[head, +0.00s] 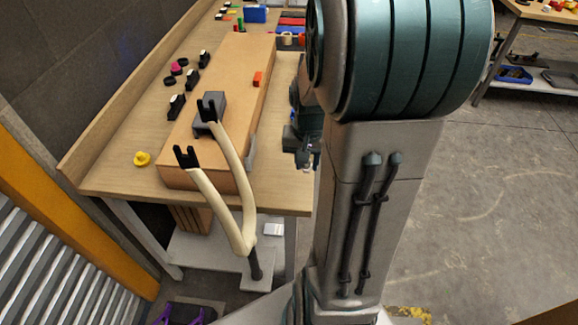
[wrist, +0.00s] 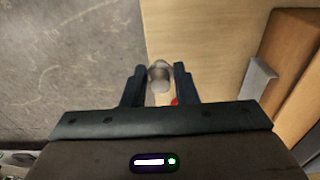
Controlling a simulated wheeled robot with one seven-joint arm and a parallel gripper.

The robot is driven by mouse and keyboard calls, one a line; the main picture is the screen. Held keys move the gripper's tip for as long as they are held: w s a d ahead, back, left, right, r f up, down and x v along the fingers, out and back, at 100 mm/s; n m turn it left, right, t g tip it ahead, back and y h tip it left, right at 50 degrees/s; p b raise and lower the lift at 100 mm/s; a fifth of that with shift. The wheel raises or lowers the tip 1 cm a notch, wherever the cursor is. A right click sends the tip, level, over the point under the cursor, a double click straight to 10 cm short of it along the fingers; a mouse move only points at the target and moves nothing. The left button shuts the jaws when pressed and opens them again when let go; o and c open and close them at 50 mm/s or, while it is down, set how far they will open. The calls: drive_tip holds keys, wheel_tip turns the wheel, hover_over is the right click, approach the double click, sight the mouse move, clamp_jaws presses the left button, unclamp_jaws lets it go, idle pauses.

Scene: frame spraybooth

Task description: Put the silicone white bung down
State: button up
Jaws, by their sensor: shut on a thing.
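The silicone white bung (wrist: 159,73) is a small pale rounded piece between the fingertips in the wrist view. My gripper (wrist: 160,82) is shut on it, with one dark finger on each side. In the wrist view the bung lies over the wooden worktop's edge, where the top meets the grey floor. In the head view my gripper (head: 307,164) hangs at the right edge of the worktop (head: 283,150). The bung is too small and too covered there to tell clearly. Its height above the top cannot be told.
A long cardboard-brown box (head: 240,75) fills the middle of the worktop, with a grey bracket (head: 251,152) at its side. A cream forked frame (head: 226,175) stands in front. A yellow piece (head: 142,158) lies at left. A narrow bare strip runs along the right edge.

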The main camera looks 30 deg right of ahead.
drive_tip(key=w+a+f, duration=0.1)
drive_tip(key=w+f, duration=0.1)
drive_tip(key=w+a+f, duration=0.1)
drive_tip(key=w, duration=0.1)
drive_tip(key=shift+w+a, duration=0.1)
drive_tip(key=shift+a, duration=0.25)
drive_tip(key=shift+f+p, duration=0.35)
drive_tip(key=shift+f, duration=1.6)
drive_tip(key=shift+f, duration=0.1)
drive_tip(key=shift+f, duration=0.15)
drive_tip(key=o, duration=0.9)
drive_tip(key=shift+o, duration=0.2)
